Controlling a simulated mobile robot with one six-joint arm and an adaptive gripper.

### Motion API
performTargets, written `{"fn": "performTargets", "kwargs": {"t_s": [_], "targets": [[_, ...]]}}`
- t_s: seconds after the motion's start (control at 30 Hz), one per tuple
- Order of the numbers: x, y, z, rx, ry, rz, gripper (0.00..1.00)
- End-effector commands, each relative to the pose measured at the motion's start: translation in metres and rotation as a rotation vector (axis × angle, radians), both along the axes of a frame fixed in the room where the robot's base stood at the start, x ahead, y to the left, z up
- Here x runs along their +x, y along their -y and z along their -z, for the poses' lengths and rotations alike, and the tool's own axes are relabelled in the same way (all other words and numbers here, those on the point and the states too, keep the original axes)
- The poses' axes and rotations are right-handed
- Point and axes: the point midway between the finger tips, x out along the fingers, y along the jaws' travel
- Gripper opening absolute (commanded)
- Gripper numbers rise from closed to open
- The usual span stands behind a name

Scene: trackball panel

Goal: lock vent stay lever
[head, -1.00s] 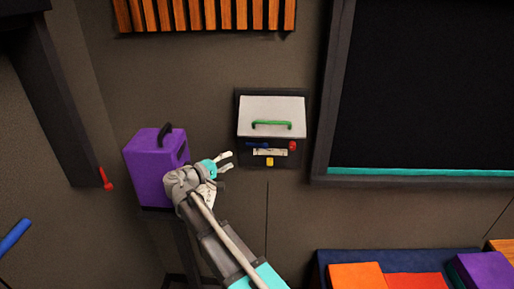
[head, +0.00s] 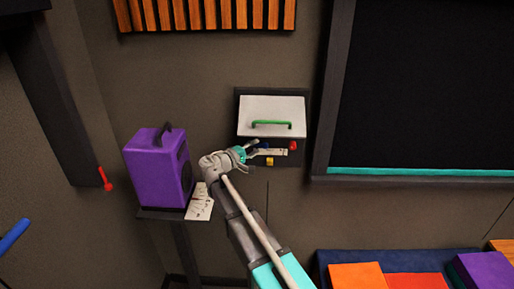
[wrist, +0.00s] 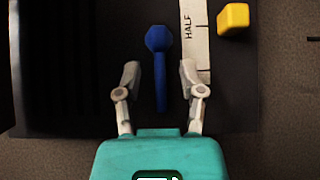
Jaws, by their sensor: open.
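The vent box has a white flap (head: 272,112) with a green handle (head: 272,125) on the wall, and the flap's lower edge stands out over a dark panel. A blue lever (wrist: 160,65) with a faceted knob shows in the wrist view, its shaft pointing down between my fingers. My gripper (wrist: 158,80) is open around the blue lever's shaft, with a gap on both sides. In the head view my gripper (head: 252,149) is at the panel's left side and partly covers the lever. A white scale strip (wrist: 196,35) marked HALF lies right of the lever.
A yellow block (wrist: 233,19) sits right of the scale, and a red knob (head: 293,146) is at the panel's right. A purple speaker (head: 155,170) stands on a small stand at the left, with a paper card (head: 200,202) beside it.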

Motion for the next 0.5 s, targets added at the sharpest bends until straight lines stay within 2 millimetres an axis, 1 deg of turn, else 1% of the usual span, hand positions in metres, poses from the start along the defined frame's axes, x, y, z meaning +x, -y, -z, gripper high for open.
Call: {"fn": "performTargets", "kwargs": {"t_s": [0.03,0.2,0.5], "targets": [[0.0037,0.0036,0.0002,0.0,0.0,0.002,0.51],[0.0093,0.0091,0.0003,0.0,0.0,0.001,0.51],[0.0101,0.0101,0.0003,0.0,0.0,0.0,0.51]]}}
